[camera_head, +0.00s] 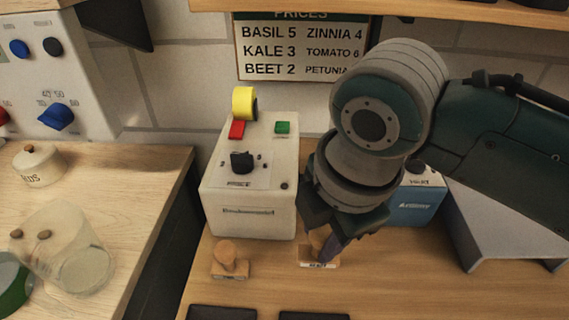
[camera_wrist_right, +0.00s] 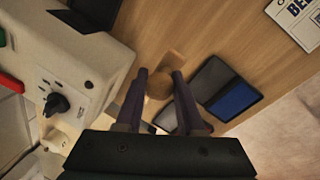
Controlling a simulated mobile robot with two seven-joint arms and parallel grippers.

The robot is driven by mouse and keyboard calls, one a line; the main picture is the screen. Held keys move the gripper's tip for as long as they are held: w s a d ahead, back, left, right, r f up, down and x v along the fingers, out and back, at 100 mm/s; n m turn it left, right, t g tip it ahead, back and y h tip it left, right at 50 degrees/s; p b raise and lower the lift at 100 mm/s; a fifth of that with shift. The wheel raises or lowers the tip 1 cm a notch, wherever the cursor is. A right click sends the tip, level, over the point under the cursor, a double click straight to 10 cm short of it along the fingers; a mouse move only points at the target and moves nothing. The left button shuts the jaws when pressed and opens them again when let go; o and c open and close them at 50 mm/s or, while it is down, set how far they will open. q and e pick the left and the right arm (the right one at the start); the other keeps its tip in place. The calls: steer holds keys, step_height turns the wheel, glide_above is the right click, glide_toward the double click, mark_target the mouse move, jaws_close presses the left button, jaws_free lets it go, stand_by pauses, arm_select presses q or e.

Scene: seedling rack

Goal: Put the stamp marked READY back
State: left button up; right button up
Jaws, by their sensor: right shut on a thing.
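My right gripper (camera_head: 322,240) is shut on a small wooden stamp (camera_head: 306,262) in front of the pale control box. The stamp is upright, with its base low at the bench top; I cannot tell whether it touches. A white label with dark lettering shows on its front edge, too small to read surely. The fingers hide most of its handle. A second wooden stamp (camera_head: 226,262) with a rounded handle stands free to the left, its label unreadable. In the right wrist view a wooden stamp shows between the dark fingers (camera_wrist_right: 160,75). My left gripper is not in view.
The pale box (camera_head: 248,210) carries a dark knob, red and green buttons and a yellow part. Dark pads (camera_head: 222,312) lie at the bench's front. A blue box (camera_head: 412,205) stands behind my right arm. A gap separates the left bench, holding a clear jar (camera_head: 65,250).

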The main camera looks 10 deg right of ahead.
steer(key=shift+s+b+x, duration=0.25)
steer(key=shift+x, duration=0.95)
steer(key=shift+s+b+x, duration=0.2)
steer(key=shift+s+x, duration=0.05)
steer(key=shift+x, duration=1)
steer(key=shift+d+f, duration=0.1)
steer(key=shift+f, duration=0.1)
steer(key=o, duration=1)
steer(key=shift+o, duration=0.2)
